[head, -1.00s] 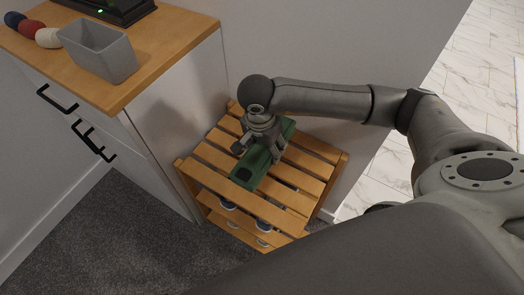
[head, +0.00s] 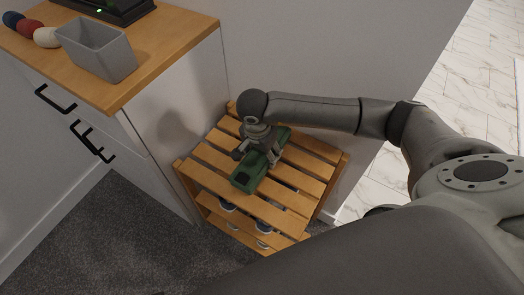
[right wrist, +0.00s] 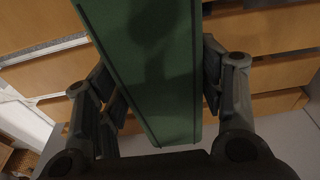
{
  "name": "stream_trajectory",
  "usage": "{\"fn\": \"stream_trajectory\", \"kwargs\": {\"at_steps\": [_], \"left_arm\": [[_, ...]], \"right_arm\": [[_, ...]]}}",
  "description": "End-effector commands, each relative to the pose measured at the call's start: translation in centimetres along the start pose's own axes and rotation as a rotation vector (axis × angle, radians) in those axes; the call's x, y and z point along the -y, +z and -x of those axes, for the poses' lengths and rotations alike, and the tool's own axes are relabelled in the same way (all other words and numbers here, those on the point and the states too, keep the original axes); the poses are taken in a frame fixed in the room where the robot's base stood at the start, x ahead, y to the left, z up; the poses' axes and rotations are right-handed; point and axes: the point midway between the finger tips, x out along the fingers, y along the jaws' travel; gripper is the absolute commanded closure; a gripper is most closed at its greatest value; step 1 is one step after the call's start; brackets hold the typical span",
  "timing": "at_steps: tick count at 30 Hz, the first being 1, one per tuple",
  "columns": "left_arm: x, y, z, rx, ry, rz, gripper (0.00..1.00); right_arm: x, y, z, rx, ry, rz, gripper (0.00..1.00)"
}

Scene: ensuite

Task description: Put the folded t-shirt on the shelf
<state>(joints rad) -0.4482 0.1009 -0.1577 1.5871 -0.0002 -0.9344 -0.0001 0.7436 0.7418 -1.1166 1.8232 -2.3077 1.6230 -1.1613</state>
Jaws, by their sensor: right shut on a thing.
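The folded t-shirt (head: 246,177) is a green, flat, block-like bundle over the top of the wooden slatted shelf (head: 212,158). My right gripper (head: 256,156) is above it and shut on it, one finger on each long side. In the right wrist view, the green t-shirt (right wrist: 140,70) runs between the fingers of my right gripper (right wrist: 158,82), with wooden slats behind it. I cannot tell whether its underside touches the slats. My left gripper is not in view.
A wooden-topped cabinet (head: 160,62) with black handles stands left of the shelf, bearing a grey bin (head: 100,55) and several balls (head: 46,37). A wall is close behind the shelf. Several round items (head: 228,206) sit on a lower tier. The shelf's right-hand slats are bare.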

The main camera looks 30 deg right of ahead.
Motion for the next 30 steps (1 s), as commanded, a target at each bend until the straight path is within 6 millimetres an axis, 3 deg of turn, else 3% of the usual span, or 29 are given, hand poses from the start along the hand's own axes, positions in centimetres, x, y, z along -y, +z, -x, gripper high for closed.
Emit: {"fn": "stream_trajectory", "kwargs": {"at_steps": [1,2,6,21,30], "left_arm": [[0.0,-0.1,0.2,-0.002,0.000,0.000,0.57],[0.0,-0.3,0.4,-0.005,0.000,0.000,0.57],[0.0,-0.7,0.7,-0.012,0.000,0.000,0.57],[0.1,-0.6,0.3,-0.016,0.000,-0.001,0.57],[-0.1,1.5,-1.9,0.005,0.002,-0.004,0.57]], "right_arm": [[0.0,0.0,-0.1,0.000,-0.001,0.000,0.66],[0.0,0.0,0.0,0.000,0.000,0.000,0.35],[0.0,0.0,0.0,0.000,0.000,0.000,0.17],[0.0,-0.1,0.3,0.000,0.000,0.000,0.16],[0.1,-0.1,7.0,-0.003,-0.005,0.001,0.16]]}}
